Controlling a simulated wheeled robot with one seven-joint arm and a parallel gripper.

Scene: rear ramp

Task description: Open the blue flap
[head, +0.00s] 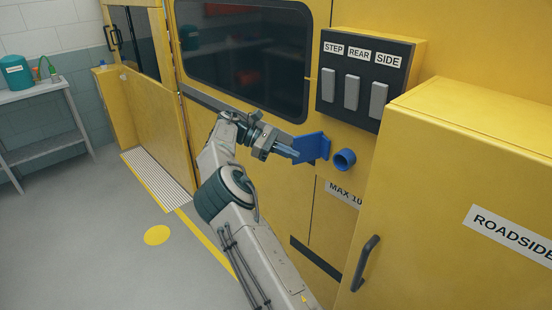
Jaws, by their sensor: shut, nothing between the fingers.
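The blue flap (312,147) is a small plate on the yellow wall, standing out at an angle just left of a round blue socket (344,160). The socket's dark round mouth shows uncovered. My gripper (291,153) is shut and empty, with its fingertips at the flap's left side. I cannot tell whether the fingertips touch the flap or are just in front of it. The flap's hinge is not clear from here.
A dark switch panel (350,115) labelled STEP, REAR and SIDE juts out above the socket. A yellow ROADSIDE cabinet (430,200) with a dark handle (366,262) stands close on the right. A dark window (245,60) is behind my arm. Grey floor (90,240) is clear at left.

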